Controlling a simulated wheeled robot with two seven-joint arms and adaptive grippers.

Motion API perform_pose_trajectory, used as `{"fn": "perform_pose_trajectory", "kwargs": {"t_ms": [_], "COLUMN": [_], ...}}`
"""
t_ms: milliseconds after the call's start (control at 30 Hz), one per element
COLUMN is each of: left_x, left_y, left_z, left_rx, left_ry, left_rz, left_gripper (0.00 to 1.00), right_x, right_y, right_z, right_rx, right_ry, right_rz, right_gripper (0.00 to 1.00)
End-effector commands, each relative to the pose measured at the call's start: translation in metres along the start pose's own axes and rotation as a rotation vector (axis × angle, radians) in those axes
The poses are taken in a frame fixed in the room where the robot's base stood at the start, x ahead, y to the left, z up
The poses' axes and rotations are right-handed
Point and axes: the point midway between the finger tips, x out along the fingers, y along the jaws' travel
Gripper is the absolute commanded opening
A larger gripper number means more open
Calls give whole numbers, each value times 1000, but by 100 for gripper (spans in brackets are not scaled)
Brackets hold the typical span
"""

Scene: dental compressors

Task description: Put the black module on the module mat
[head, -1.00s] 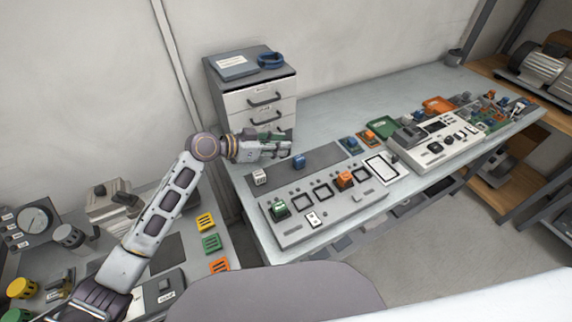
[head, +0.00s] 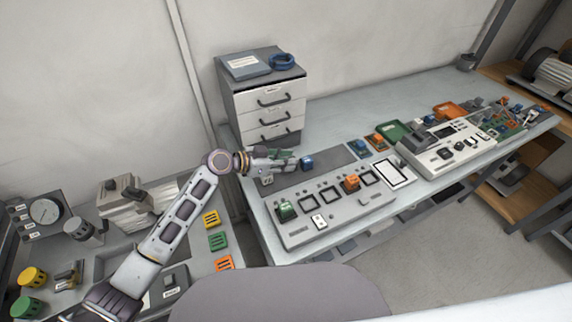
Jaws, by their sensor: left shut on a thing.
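My left gripper (head: 289,160) is over the back left part of the grey panel, shut on a small dark thing. That thing is mostly hidden by the fingers; it is likely the black module, as no other black module shows clearly. The dark grey strip (head: 335,158) along the back of the panel looks like the module mat. A blue module (head: 307,164) stands on it, just right of my fingertips. A white module (head: 267,180) stands at its left end, below the gripper in the picture. I cannot tell the gripper's height above the mat. My right gripper is out of view.
The panel holds a green module (head: 287,210) and an orange module (head: 351,183) among black-framed squares. A drawer cabinet (head: 268,108) stands close behind my gripper. A white control unit (head: 447,146) and trays are farther right. The strip right of the blue module is clear.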

Motion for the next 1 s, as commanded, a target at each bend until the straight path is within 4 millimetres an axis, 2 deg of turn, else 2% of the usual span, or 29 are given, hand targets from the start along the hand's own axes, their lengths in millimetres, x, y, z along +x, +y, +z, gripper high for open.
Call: {"fn": "perform_pose_trajectory", "kwargs": {"t_ms": [200, 400, 767, 800, 933, 1000], "left_x": [8, 8, 9, 9, 9, 9], "left_y": [0, 0, 0, 0, 0, 0], "left_z": [18, 19, 22, 22, 22, 22], "left_rx": [-1, 1, 1, 1, 1, 1], "left_ry": [2, 2, 1, 1, 1, 1], "left_rz": [0, -1, -1, -1, -1, -1], "left_gripper": [2, 2, 2, 30, 46, 48], "right_x": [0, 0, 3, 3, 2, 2], "right_y": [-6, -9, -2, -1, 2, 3], "right_z": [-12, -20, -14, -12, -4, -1], "right_rx": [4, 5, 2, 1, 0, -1], "right_ry": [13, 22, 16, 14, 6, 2], "right_rz": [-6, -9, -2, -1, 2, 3], "right_gripper": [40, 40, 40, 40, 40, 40]}}
